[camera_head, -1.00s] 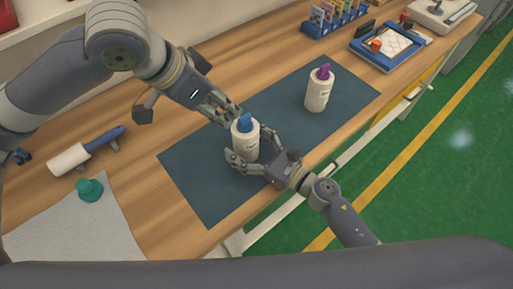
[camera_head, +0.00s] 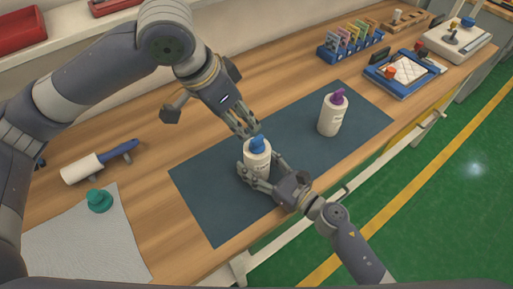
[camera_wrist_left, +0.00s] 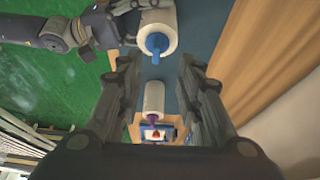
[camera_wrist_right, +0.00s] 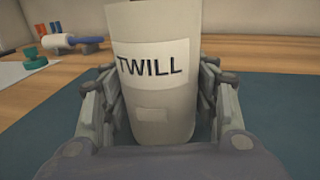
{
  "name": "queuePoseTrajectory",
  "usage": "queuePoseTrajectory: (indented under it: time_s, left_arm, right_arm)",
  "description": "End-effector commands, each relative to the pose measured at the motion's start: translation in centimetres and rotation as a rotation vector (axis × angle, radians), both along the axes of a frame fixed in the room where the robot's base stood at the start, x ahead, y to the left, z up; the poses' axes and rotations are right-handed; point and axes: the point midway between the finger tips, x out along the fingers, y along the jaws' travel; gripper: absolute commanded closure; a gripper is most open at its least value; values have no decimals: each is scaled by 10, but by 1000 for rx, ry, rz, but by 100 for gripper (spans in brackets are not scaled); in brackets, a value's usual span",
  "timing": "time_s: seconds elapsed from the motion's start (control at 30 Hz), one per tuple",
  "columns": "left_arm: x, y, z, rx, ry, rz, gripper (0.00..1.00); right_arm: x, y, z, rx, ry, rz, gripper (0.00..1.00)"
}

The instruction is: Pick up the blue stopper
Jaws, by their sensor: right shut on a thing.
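The blue stopper (camera_head: 258,144) sits in the top of a white bottle (camera_head: 257,163) on the dark mat (camera_head: 222,208). In the left wrist view the stopper (camera_wrist_left: 156,44) shows ahead of the fingers. My right gripper (camera_head: 255,176) is shut around the bottle's body. The right wrist view shows the bottle (camera_wrist_right: 155,75), labelled TWILL, between the fingers. My left gripper (camera_head: 245,131) is just above and behind the stopper. In the left wrist view its fingers (camera_wrist_left: 158,90) are apart with nothing between them.
A second white bottle (camera_head: 331,116) with a purple stopper (camera_head: 339,96) stands on the mat. A green knob (camera_head: 99,201) rests on a pale cloth (camera_head: 75,245) at left, near a roller (camera_head: 85,168). A blue rack (camera_head: 350,42) and blue tray (camera_head: 403,76) are at the back right.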

Motion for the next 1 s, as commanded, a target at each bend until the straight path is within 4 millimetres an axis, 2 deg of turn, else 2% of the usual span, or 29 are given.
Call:
queuePoseTrajectory:
  time_s: [0.2,0.6,0.73,1.0]
  left_arm:
    - [17,-22,14,142,108,-4,67]
    - [20,-40,35,320,221,-10,67]
    - [19,-40,23,332,229,-10,67]
    - [19,-40,-22,329,228,-10,67]
  right_arm:
    - [0,0,0,0,0,1,80]
    - [0,0,0,0,0,0,80]
    - [0,0,0,0,0,0,80]
    - [0,0,0,0,0,0,80]
